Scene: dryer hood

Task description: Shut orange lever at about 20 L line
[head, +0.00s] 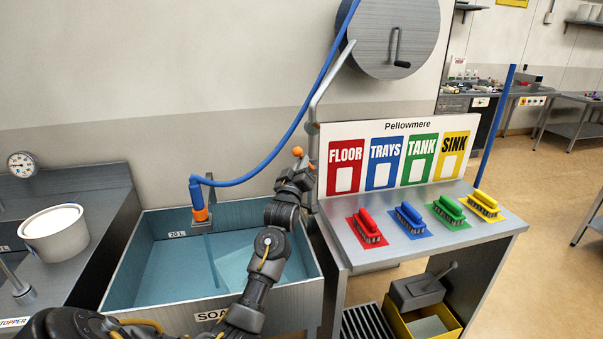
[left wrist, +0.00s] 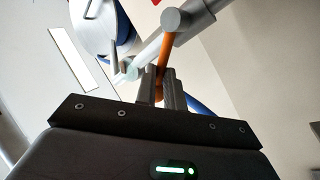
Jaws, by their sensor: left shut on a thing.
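The orange lever (head: 297,151) sits low on the grey pipe beside the sign board. Its round orange tip shows just above my left gripper (head: 303,177). In the left wrist view, the orange lever (left wrist: 166,52) runs down from a grey pipe joint into the fingers of my left gripper (left wrist: 161,88), which are shut on it. The soak basin (head: 311,264) holds blue water (head: 180,272). A "20 L" mark (head: 177,234) is on its back wall, near the rim. The water's exact height against the mark is hard to tell. My right gripper is not in view.
A hose reel (head: 375,30) is on the wall. Several coloured brushes lie on the steel bench (head: 383,252) at right. A white bucket (head: 55,236) stands at left.

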